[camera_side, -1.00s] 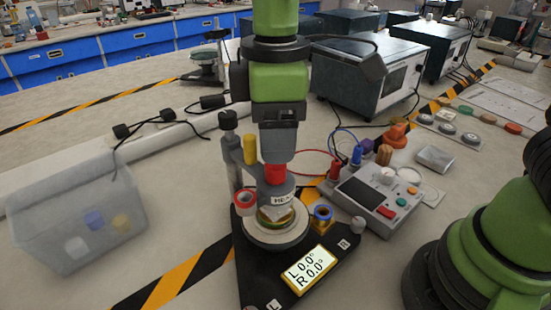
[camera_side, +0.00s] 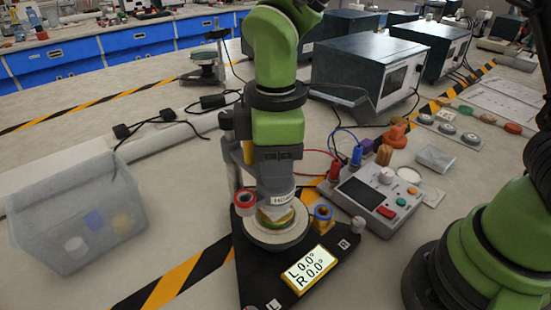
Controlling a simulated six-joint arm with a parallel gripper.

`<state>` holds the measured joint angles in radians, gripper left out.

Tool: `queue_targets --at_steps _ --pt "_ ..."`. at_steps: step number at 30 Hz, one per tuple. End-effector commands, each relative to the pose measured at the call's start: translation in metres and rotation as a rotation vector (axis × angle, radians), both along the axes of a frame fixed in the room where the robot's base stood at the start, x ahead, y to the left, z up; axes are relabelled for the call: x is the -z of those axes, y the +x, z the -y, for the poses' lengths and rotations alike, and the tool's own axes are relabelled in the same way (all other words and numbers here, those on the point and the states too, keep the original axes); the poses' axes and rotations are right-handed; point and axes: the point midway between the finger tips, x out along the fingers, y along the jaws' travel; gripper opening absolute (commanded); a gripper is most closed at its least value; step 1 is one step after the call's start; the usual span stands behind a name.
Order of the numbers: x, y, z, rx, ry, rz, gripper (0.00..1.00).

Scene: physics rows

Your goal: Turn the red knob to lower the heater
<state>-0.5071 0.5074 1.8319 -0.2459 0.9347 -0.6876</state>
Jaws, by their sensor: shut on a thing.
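The heater (camera_side: 277,195) is a grey cylinder with a white label. It sits just above a round pale stage (camera_side: 262,238) on a black triangular base (camera_side: 250,275). My gripper (camera_side: 275,172) points straight down directly above the heater and is shut around the place of the red knob. The knob itself is hidden behind the jaws. A small piece with yellow and green edges (camera_side: 277,222) shows between the heater and the stage.
A control box (camera_side: 377,195) with wires stands to the right. A clear bin (camera_side: 75,225) stands at left.

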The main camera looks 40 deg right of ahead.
Motion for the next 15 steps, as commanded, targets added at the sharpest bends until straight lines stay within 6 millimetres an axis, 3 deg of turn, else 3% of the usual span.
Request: queue_targets --at_steps 8,15 --pt "-0.0005 -0.0002 0.0000 0.058 -0.001 -0.001 0.08" --pt "-0.0005 -0.0001 0.0001 0.218 -0.001 -0.001 0.08"
